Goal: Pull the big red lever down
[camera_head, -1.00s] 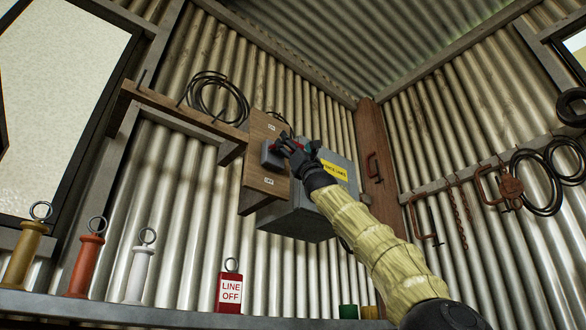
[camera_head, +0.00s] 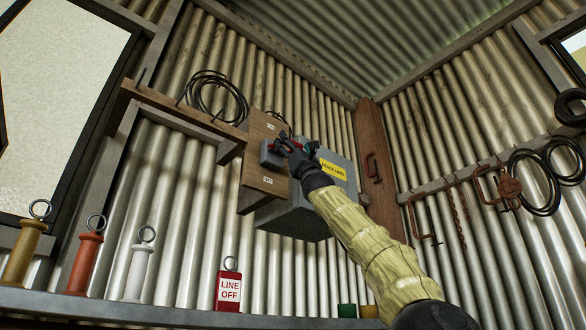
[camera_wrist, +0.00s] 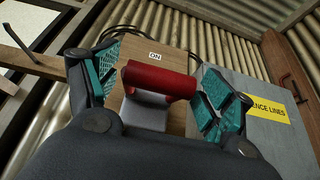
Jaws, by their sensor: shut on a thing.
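The big red lever shows its red cylindrical handle (camera_wrist: 158,80) on a grey arm in the wrist view. It is mounted on a wooden board (camera_head: 266,130) with an ON label (camera_wrist: 155,57) above and an OFF label (camera_head: 267,181) below. In the head view, the lever's grey base (camera_head: 270,153) sits between the labels, and my gripper (camera_head: 296,148) covers most of the handle. My gripper is shut on the handle, with teal-padded fingers at both its ends in the wrist view (camera_wrist: 160,85). Their exact contact is hard to see.
A grey box with a yellow FENCE LINES label (camera_head: 334,169) hangs just right of the board. A wooden rail (camera_head: 180,113) with coiled cable (camera_head: 215,92) is to the left. Handles with rings and a red LINE OFF tag (camera_head: 229,291) stand on the ledge below.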

